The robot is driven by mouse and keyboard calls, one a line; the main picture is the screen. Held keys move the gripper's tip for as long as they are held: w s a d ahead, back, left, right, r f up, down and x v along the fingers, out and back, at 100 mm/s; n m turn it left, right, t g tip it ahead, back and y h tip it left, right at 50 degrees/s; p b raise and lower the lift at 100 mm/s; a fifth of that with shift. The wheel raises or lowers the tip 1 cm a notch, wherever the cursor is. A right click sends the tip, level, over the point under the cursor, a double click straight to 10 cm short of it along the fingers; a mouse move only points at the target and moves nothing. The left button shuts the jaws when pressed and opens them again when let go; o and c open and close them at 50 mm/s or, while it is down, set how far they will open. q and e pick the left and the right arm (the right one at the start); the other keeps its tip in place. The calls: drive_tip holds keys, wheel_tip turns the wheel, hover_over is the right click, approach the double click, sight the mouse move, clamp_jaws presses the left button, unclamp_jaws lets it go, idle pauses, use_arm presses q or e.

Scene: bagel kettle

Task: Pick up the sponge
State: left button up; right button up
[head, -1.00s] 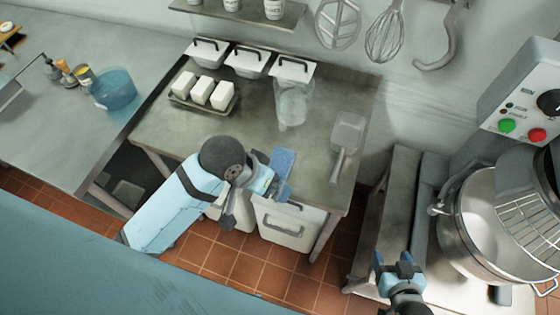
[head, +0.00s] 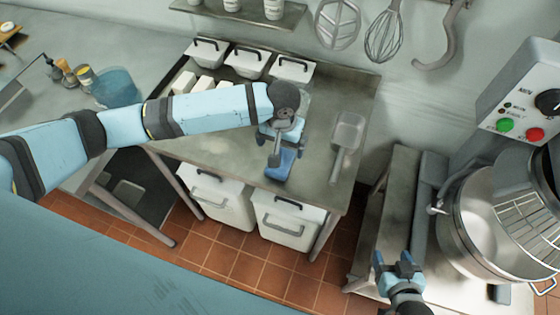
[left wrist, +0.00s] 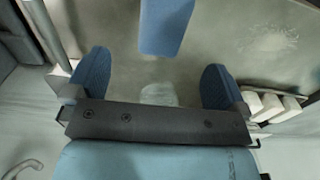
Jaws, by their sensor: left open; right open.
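The blue sponge (head: 281,164) lies on the metal table (head: 315,183) near its front edge, partly hidden by my left gripper in the head view. In the left wrist view the sponge (left wrist: 166,25) shows as a blue block at the top, beyond and between the spread fingers, apart from both. My left gripper (head: 280,137) is open and empty above the table, just behind the sponge in the head view; it also shows in the left wrist view (left wrist: 156,70). My right gripper (head: 399,260) is open and empty at the lower right, away from the sponge.
A metal scoop (head: 347,135) lies right of the sponge. White blocks (head: 185,82) and lidded white containers (head: 245,62) stand at the back of the table. White bins (head: 290,221) stand below its front edge. A mixer (head: 490,220) stands at right.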

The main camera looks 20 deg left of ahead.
use_arm(q)
wheel_tip(320, 180, down, 5)
drive_tip(key=shift+r, duration=0.15)
drive_tip(key=shift+w+a+f+p, duration=0.15)
drive_tip(key=shift+f+p, duration=0.25)
drive_tip(key=shift+f, duration=0.95)
drive_tip(key=shift+w+a+f+p, duration=0.15)
drive_tip(key=shift+f+p, duration=0.2)
drive_tip(key=shift+f, duration=0.95)
drive_tip(key=c, duration=1)
